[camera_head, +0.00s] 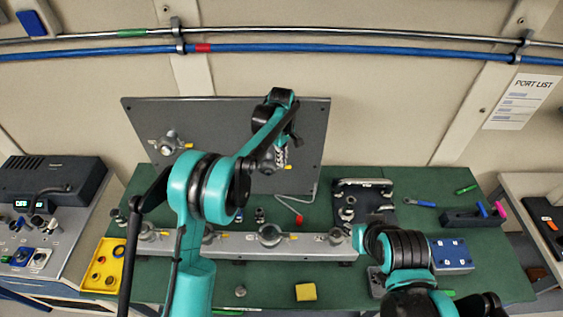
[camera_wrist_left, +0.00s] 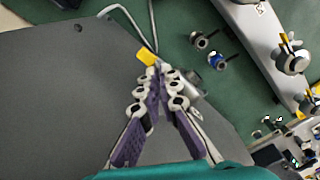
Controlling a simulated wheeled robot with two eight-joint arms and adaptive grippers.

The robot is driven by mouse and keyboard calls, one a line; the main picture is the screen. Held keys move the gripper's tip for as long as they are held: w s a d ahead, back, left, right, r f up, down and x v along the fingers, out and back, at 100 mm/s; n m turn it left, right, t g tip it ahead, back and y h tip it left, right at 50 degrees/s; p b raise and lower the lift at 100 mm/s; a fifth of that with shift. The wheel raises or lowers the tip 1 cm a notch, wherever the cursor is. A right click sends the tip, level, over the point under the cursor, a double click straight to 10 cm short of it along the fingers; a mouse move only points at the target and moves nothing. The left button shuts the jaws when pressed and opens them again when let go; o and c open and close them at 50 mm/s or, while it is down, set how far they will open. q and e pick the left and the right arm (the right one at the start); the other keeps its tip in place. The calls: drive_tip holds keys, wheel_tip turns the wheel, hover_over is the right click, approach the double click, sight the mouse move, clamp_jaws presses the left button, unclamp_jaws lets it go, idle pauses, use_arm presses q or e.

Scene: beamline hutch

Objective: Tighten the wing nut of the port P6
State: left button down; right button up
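A grey panel (camera_head: 225,120) leans at the back of the green bench, with one metal port fitting (camera_head: 170,144) at its left and another, with a yellow tag (camera_head: 287,167), at its right. My left gripper (camera_head: 276,156) is at the right-hand fitting. In the left wrist view the left gripper's fingers (camera_wrist_left: 164,74) converge, tips nearly together, against this fitting (camera_wrist_left: 192,91) beside its yellow tag (camera_wrist_left: 147,56). They look shut on its wing nut, which they mostly hide. No port number is readable. My right arm shows at lower right; its gripper is not visible.
A grey rail (camera_head: 240,243) with several tagged fittings runs across the bench in front of the panel. A yellow tray (camera_head: 104,266) lies left, a dark plate with fittings (camera_head: 363,200) right. A bent rod with a red end (camera_head: 299,217) lies near the panel's lower edge.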

use_arm(q)
drive_tip(key=c, duration=1.8)
unclamp_jaws()
drive_tip(key=shift+o, duration=0.2)
drive_tip(key=shift+r, duration=0.1)
wheel_tip(320, 180, up, 12)
